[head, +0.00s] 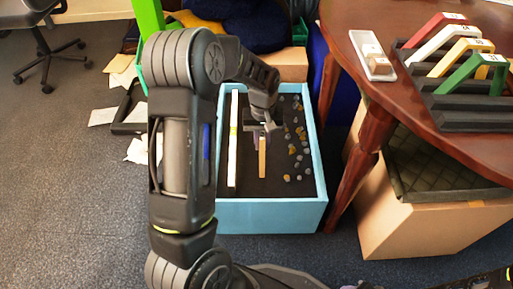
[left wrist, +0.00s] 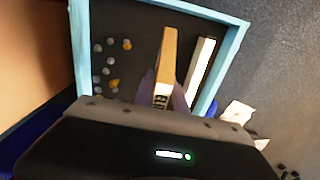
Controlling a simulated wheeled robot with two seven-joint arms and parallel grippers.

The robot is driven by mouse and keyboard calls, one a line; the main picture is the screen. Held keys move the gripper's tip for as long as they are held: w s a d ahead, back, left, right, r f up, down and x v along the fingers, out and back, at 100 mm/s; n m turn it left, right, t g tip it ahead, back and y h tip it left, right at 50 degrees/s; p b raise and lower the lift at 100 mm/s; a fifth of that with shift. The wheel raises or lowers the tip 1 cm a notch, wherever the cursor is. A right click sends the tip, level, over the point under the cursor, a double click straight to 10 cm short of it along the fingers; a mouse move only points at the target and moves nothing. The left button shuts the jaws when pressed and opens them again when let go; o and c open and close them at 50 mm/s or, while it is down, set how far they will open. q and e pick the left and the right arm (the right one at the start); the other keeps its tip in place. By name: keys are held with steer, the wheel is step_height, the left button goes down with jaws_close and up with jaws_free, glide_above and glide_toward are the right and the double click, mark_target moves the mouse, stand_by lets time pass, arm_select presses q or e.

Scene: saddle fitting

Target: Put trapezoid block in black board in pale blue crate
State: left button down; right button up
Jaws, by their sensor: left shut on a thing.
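The pale blue crate (head: 270,216) stands on the floor below the table; its rim also shows in the left wrist view (left wrist: 235,52). My left gripper (head: 262,130) is down over the crate, shut on a narrow tan block (head: 262,160). In the left wrist view the tan block (left wrist: 166,62) has dark lettering on its near end. It is seen nearly edge-on, so its full outline is hidden. I cannot tell whether it touches the crate floor. The slotted black board (head: 460,112) is on the table, with red, white, yellow and green trapezoid blocks (head: 470,75) standing in it.
A long white piece (head: 233,150) lies along the crate's left side, and several pebbles (head: 300,135) lie along its right. The round wooden table (head: 345,20) holds a white tray (head: 372,58). A cardboard box (head: 425,235) stands right of the crate. Papers (head: 103,116) lie left.

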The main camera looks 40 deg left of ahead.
arm_select(q)
steer(key=shift+a+f, duration=0.1)
steer(key=shift+f, duration=0.15)
steer(key=shift+r, duration=0.1)
step_height(320, 180, down, 5)
steer(key=shift+r+b, duration=0.1)
steer(key=shift+b, duration=1)
steer(key=shift+f+b, duration=1.1)
steer(key=shift+f, duration=1.5)
steer(key=shift+f, duration=0.1)
